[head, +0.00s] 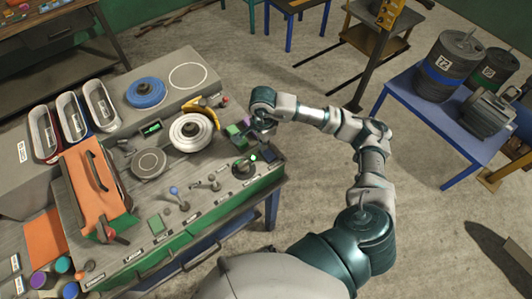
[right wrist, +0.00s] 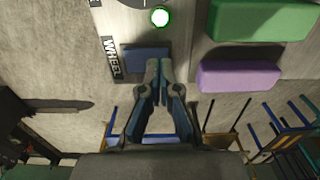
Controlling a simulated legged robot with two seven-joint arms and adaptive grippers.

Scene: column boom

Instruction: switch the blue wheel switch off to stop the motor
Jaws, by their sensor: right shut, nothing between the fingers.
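In the right wrist view a blue switch (right wrist: 146,60) sits on the grey panel beside a dark label reading WHEEL (right wrist: 111,59). A round green lamp (right wrist: 159,17) beyond the switch is lit. My right gripper (right wrist: 160,70) is shut and empty. Its fingertips overlap the near right part of the switch in this view; I cannot tell whether they touch it. In the head view my right gripper (head: 263,130) is over the right end of the bench, and the switch is hard to make out. A blue disc wheel (head: 146,92) lies farther left. My left gripper is not in view.
A green block (right wrist: 262,18) and a purple block (right wrist: 240,77) lie right of the switch. A white disc wheel (head: 191,131) with a yellow part stands left of my right gripper. Several small levers line the bench front (head: 200,185).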

